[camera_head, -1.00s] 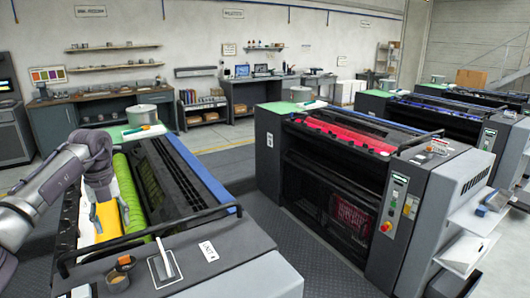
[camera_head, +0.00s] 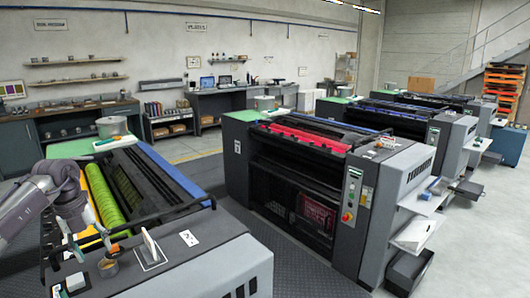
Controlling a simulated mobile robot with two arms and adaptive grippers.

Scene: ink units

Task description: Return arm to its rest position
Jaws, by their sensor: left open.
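My left arm comes in from the left edge, a grey, jointed arm. My left gripper (camera_head: 72,236) hangs down over the left end of the nearest press (camera_head: 190,238), beside its bright green roller (camera_head: 104,197). The gripper is open, and I see nothing held in it. Its fingertips are small and partly lost against the press, so I cannot tell whether they touch anything. My right arm and gripper are not in view.
A second press with a red roller (camera_head: 304,138) stands to the right, across a dark floor aisle (camera_head: 270,240). Shelves and workbenches line the back wall.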

